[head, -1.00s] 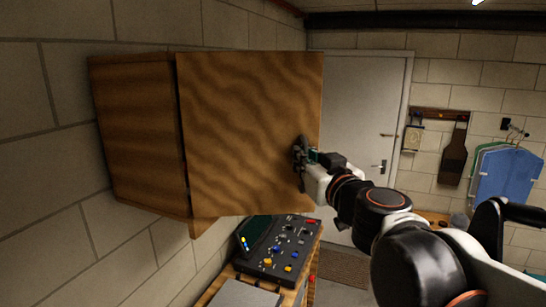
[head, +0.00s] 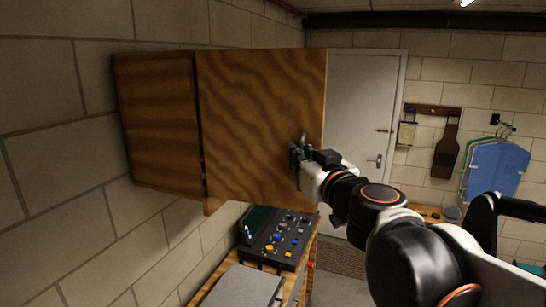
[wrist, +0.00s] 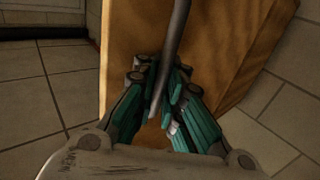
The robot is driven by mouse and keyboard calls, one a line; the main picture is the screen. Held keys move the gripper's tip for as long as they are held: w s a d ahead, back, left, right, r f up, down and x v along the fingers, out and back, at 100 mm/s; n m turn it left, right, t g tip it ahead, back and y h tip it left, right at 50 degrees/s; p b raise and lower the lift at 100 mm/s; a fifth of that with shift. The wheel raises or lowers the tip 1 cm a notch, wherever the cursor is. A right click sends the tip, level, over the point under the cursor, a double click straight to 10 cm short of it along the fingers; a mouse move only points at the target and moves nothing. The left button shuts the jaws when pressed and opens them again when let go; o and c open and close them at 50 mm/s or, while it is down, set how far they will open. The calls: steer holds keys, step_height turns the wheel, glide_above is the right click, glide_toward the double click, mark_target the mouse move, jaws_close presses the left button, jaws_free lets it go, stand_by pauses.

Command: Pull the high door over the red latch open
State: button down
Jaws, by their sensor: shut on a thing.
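A wooden wall cabinet (head: 157,120) with a wavy-grained door (head: 255,110) hangs high on the left wall. The door looks partly swung out, with its right edge towards me and a dark gap along its left edge. My gripper (head: 298,152) is at the lower right of the door, shut on the dark bar handle (wrist: 167,65). In the wrist view the fingers of my gripper (wrist: 165,95) close around this bar, with the wooden door behind it. The inside of the cabinet is hidden. I cannot make out a red latch for certain.
Below the cabinet is a bench with a dark control panel (head: 280,238) and a grey box (head: 240,288). A white room door (head: 362,120) stands behind. Open floor shows beyond the bench.

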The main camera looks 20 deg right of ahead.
steer(key=c, duration=2)
jaws_free()
steer(key=shift+d, duration=0.1)
steer(key=shift+s+d, duration=0.1)
steer(key=shift+s, duration=0.05)
steer(key=s, duration=1.2)
steer(key=shift+d, duration=0.15)
steer(key=shift+f, duration=0.1)
